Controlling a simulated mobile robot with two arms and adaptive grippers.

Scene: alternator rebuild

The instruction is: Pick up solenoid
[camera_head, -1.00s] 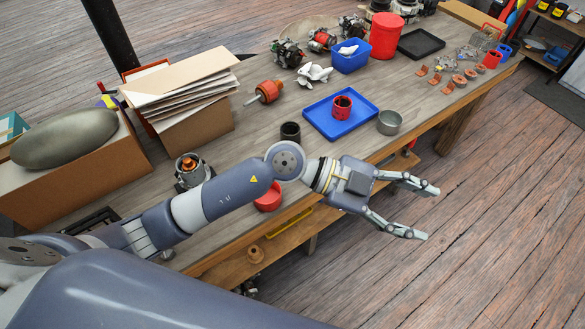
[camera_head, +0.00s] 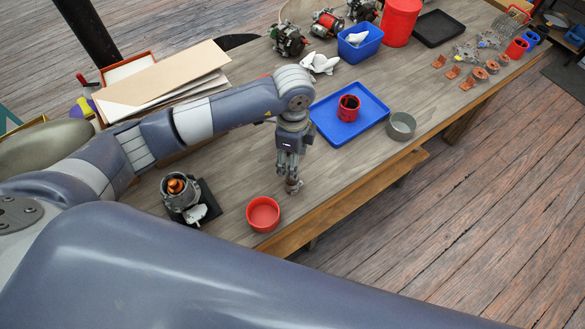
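My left gripper (camera_head: 290,181) points down over the near part of the workbench, between the blue tray and the red bowl. Its fingers show close together at this angle, and I cannot tell whether they are apart or hold something. I cannot pick out the solenoid with certainty. A dark short cylinder that stood on the bench left of the tray is now hidden behind my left wrist. A red cylindrical part (camera_head: 348,108) stands upright in the blue tray (camera_head: 371,108). My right gripper is out of view.
A red bowl (camera_head: 263,214) and an alternator housing with copper windings (camera_head: 180,190) stand near the bench's front edge. A grey cup (camera_head: 401,126) is right of the tray. The bench (camera_head: 335,170) below the tray is clear.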

